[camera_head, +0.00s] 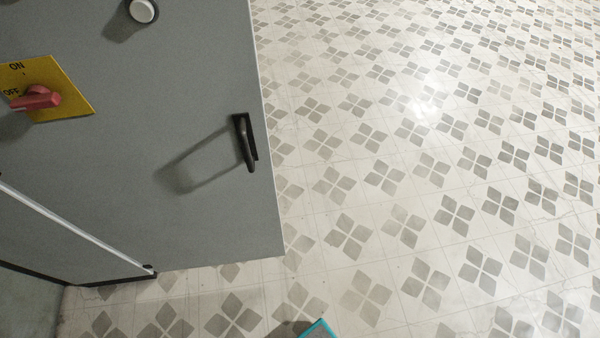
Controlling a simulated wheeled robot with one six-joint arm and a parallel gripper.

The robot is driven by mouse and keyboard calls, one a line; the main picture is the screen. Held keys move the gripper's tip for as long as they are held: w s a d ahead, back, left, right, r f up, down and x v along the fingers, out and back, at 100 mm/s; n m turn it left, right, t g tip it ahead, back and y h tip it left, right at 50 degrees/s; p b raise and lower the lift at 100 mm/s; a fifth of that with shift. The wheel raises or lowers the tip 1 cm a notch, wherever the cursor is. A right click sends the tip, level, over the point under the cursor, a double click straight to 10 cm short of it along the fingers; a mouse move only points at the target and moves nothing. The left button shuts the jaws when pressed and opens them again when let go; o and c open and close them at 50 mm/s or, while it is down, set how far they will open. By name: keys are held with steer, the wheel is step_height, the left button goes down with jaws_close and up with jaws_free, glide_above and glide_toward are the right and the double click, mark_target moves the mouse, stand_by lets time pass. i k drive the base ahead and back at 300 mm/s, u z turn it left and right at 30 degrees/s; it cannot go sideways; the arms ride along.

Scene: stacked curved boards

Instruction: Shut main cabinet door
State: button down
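The grey main cabinet door (190,90) fills the upper left of the head view. Its free right edge stands out over the floor, so it looks swung open, but how far I cannot tell. A black handle (246,143) is near that edge and casts a shadow on the panel. A yellow ON/OFF plate (72,92) with a red rotary switch (38,98) and a round white knob (143,10) are also on the door. No gripper fingers show, so my gripper is not in view.
A pale strip (75,227) runs slanting along the lower left, ending at a small black fitting (148,268). The patterned tile floor (450,150) to the right is clear. A teal-edged piece (318,329) pokes in at the bottom; I cannot tell what it is.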

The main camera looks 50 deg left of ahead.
mark_target(156, 145)
steer(key=z, duration=0.3)
steer(key=k, duration=0.9)
steer(key=u, duration=1.8)
